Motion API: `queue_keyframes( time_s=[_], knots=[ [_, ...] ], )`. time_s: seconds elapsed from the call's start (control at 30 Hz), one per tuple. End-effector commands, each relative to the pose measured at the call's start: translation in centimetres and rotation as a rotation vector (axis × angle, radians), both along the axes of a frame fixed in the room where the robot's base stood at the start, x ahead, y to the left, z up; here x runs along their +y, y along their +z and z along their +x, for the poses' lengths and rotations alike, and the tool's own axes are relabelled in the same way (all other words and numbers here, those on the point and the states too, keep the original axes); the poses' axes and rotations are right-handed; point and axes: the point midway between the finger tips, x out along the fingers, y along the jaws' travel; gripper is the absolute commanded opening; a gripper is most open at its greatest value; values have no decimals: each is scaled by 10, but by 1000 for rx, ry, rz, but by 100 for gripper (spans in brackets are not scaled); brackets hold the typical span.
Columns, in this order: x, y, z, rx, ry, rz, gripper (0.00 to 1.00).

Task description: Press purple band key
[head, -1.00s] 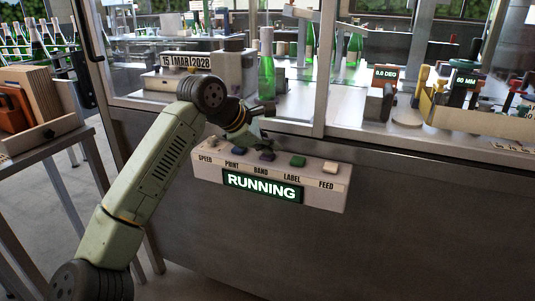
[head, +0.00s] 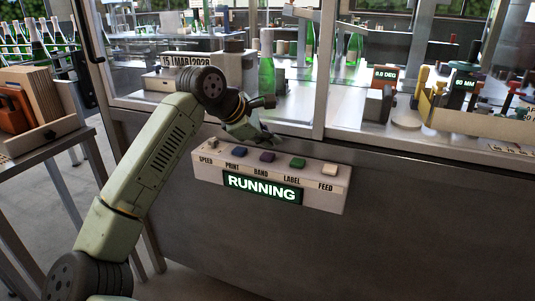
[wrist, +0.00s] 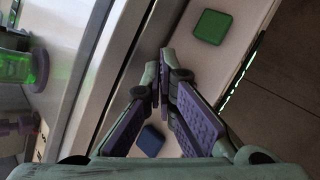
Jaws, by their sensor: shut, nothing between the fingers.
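The purple band key (head: 267,156) sits on the sloped control panel (head: 340,190), above the BAND label, between the blue print key (head: 239,152) and the green label key (head: 297,163). My gripper (head: 272,138) is shut and empty, just above and behind the purple key, apart from it in the head view. In the wrist view my shut fingers (wrist: 165,75) lie between the green key (wrist: 211,26) and the blue key (wrist: 150,140). They hide the purple key there.
The panel's display (head: 262,187) reads RUNNING. The machine's metal frame and glass stand close behind the panel. A green bottle (head: 266,75) stands inside.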

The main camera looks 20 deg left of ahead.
Motion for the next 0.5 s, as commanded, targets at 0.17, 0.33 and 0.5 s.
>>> queue_keyframes(
  time_s=[0.17, 0.33, 0.5],
  knots=[
    [0, 22, 0, 0, 0, 0, 0],
    [0, 39, 0, 0, 0, 0, 0],
    [0, 45, 0, 0, 0, 0, 0]
  ],
)
